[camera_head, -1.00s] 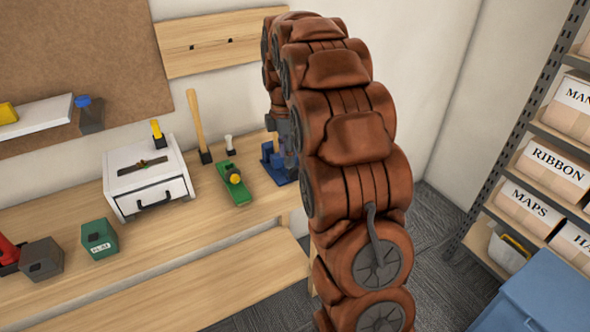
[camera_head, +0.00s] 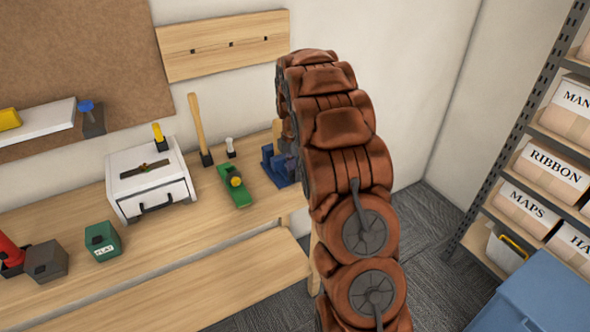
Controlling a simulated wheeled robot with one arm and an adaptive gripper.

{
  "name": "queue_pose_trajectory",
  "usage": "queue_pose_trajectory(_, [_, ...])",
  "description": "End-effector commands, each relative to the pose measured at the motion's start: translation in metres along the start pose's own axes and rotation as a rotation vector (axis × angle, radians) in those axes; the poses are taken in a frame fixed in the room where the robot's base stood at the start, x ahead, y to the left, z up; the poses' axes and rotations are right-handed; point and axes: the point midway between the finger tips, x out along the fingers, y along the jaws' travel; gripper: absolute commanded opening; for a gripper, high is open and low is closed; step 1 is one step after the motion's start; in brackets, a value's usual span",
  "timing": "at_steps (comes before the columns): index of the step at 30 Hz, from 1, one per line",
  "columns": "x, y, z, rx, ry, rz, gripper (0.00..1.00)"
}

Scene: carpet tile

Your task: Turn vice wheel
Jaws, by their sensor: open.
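The blue vice (camera_head: 278,166) stands on the right end of the wooden workbench. My arm's brown links rise in front of it and cover its right side. The vice's wheel cannot be made out. Only a small dark part of my gripper (camera_head: 288,146) shows, at the vice's upper right in the picture. My gripper is open, with its fingertips mostly hidden behind the arm. I cannot tell whether it touches the vice.
On the workbench (camera_head: 75,215), a green plane (camera_head: 236,187), a mallet (camera_head: 198,130), a white drawer box (camera_head: 148,181) and a green block (camera_head: 102,240) stand left of the vice. A shelf with labelled boxes (camera_head: 549,166) and a blue bin (camera_head: 540,295) are right.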

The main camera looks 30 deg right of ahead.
Motion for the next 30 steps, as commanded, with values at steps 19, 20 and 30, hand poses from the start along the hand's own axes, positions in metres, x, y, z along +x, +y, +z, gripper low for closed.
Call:
queue_pose_trajectory(19, [0.0113,0.0007,0.0001,0.001,0.0,0.003,0.24])
queue_pose_trajectory(20, [0.0113,0.0007,0.0,0.001,0.0,0.003,0.21])
queue_pose_trajectory(30, [0.0113,0.0007,0.0,0.001,0.0,0.003,0.0])
